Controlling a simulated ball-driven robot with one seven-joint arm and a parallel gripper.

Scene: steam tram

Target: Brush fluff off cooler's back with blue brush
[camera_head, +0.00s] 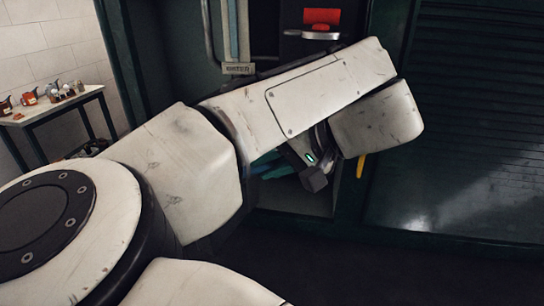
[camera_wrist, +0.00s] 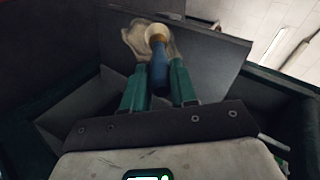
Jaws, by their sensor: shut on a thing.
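My gripper (camera_wrist: 158,66) has two green fingers closed around a blue brush (camera_wrist: 158,74) in the wrist view. The blue handle lies between the fingers, and its tan and cream end points away from my palm. A pale beige, irregular patch (camera_wrist: 136,38) shows just beyond that end, against a dark grey panel (camera_wrist: 215,52); I cannot tell whether it is fluff or whether the brush touches it. In the head view my arm covers most of the gripper, and teal finger parts (camera_head: 272,166) show below it. I cannot clearly identify the cooler's back.
A dark green cabinet frame surrounds an opening behind my arm. A red object (camera_head: 321,18), a small sign (camera_head: 238,68) and a yellow piece (camera_head: 361,165) show there. A louvred dark panel (camera_head: 470,110) stands right. A side table (camera_head: 55,103) with several small items stands left.

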